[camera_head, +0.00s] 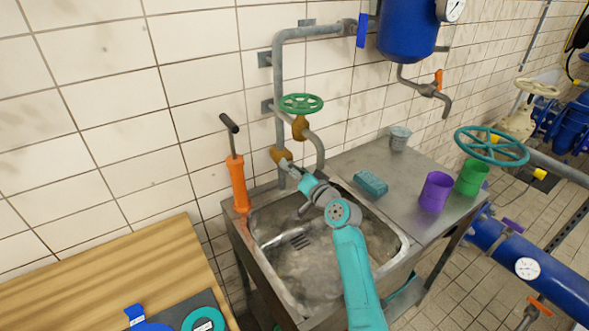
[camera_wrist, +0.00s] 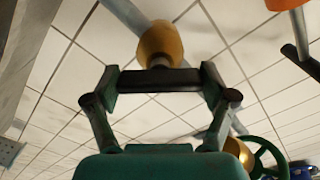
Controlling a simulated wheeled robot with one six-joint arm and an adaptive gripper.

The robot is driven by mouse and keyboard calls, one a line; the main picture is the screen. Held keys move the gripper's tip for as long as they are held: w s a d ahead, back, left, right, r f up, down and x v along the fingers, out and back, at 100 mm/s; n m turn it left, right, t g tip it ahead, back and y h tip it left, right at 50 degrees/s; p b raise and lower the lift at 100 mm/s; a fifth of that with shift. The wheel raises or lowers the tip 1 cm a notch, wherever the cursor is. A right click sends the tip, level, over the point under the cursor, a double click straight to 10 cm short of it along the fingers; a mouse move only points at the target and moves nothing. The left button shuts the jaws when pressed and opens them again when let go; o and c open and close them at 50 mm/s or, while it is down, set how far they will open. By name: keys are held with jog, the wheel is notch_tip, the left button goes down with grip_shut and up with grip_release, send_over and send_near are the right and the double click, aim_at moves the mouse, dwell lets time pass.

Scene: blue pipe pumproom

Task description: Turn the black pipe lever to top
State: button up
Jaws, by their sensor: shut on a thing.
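The black pipe lever (camera_wrist: 160,80) shows in the wrist view as a dark bar across the space between my fingers, in front of a brass valve body (camera_wrist: 160,42). My gripper (camera_wrist: 160,84) is shut on the lever, with one finger at each end of the bar. In the head view my gripper (camera_head: 290,169) is at the lower brass valve (camera_head: 280,156) on the grey wall pipe, above the back left of the sink. The lever itself is too small or hidden to make out there.
A steel sink (camera_head: 405,245) lies under my arm. An orange hand pump (camera_head: 238,185) stands close left of the valve. A green handwheel (camera_head: 301,103) sits just above it. A sponge (camera_head: 371,182) and cups (camera_head: 435,191) stand on the counter at right.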

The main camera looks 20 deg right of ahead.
jog(key=n, duration=0.3)
jog(key=shift+n, duration=0.4)
jog(key=n, duration=0.4)
jog(key=shift+n, duration=0.3)
jog(key=o, duration=1)
jog(key=v, duration=1.2)
jog(key=shift+s, duration=0.1)
